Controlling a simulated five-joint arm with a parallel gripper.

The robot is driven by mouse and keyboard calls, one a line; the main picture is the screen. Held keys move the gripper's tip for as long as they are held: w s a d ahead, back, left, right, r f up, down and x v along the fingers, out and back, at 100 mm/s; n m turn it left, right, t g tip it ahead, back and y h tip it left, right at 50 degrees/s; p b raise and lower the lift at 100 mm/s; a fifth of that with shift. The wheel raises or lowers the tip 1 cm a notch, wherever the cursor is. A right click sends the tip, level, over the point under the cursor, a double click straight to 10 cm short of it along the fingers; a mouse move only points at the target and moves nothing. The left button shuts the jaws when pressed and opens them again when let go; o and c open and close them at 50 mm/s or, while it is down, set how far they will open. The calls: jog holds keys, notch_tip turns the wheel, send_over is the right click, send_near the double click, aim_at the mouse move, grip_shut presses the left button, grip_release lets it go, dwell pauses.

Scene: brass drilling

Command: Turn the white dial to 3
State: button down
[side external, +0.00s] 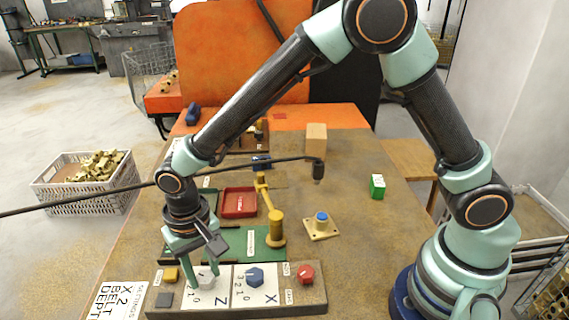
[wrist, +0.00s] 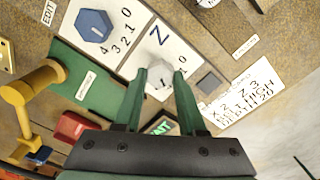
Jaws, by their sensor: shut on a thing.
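The white dial (side external: 207,278) sits on the white Z card of the control panel (side external: 318,299) at the near edge of the table. It also shows in the wrist view (wrist: 158,80) between my fingertips. My gripper (side external: 196,277) points down over the panel and is shut on the white dial, one finger on each side. The digits 1 and 0 show beside the dial; my fingers and the dial hide the other marks, so I cannot tell its setting. A settings paper (wrist: 243,98) on the table has printed lines including "X 2 Z 3".
A blue dial (side external: 254,278) on the X card and a red knob (side external: 305,274) stand right of the white dial. A yellow button (side external: 171,274) and a dark square button (side external: 164,299) lie left. A yellow post (side external: 276,225) and green plate (wrist: 90,85) are behind the panel.

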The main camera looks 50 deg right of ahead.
aim_at(205, 275)
jog(key=shift+r+m, duration=0.1)
jog(key=shift+m, duration=0.3)
jog(key=shift+c, duration=2.4)
grip_release()
notch_tip(205, 275, up, 12)
jog(key=shift+d, duration=0.1)
